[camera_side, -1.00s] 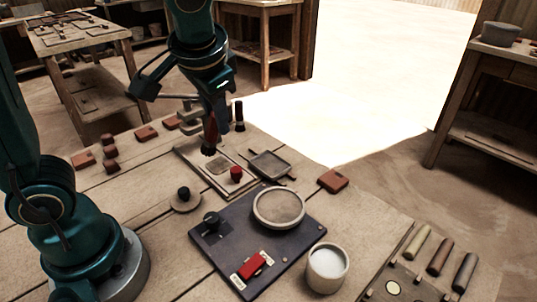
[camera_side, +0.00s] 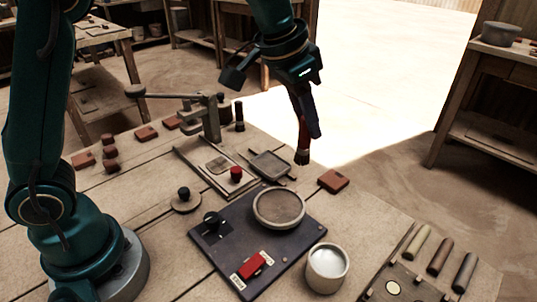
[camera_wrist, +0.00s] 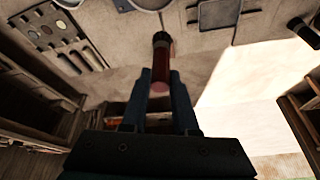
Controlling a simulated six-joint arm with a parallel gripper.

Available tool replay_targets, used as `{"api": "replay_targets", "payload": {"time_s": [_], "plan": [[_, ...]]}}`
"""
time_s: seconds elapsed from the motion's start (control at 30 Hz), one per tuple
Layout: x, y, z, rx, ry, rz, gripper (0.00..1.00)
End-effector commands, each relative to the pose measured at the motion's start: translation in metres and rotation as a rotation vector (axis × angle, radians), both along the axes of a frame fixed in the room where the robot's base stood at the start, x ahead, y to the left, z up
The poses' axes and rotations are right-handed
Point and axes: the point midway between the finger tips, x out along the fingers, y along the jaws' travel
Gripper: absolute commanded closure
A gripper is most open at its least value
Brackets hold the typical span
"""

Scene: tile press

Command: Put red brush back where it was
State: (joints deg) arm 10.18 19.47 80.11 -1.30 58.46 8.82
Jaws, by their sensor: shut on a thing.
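A dark brush-like cylinder (camera_side: 239,117) stands upright at the back of the bench. My gripper hides part of the red handle.
A lever press (camera_side: 208,122) stands behind a board with a red knob (camera_side: 236,173). A small dark tray (camera_side: 271,165), a reddish tile (camera_side: 333,181), a round dish (camera_side: 279,206) on a dark panel and a white-filled cup (camera_side: 327,267) occupy the bench.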

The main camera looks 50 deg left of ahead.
Motion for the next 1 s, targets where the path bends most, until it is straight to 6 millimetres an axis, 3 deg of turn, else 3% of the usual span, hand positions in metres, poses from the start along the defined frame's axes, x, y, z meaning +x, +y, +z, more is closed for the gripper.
{"api": "replay_targets", "payload": {"time_s": [0.13,0.23,0.7,0.87,1.0], "plan": [[-0.001,-0.001,-0.004,-0.031,0.0,0.003,1.0],[-0.001,-0.012,-0.011,-0.037,0.002,-0.002,1.0],[-0.004,-0.105,-0.067,-0.036,0.0,-0.001,1.0],[-0.004,-0.115,-0.073,-0.037,0.0,0.002,1.0],[-0.004,-0.115,-0.09,-0.034,0.004,0.003,1.0]]}}
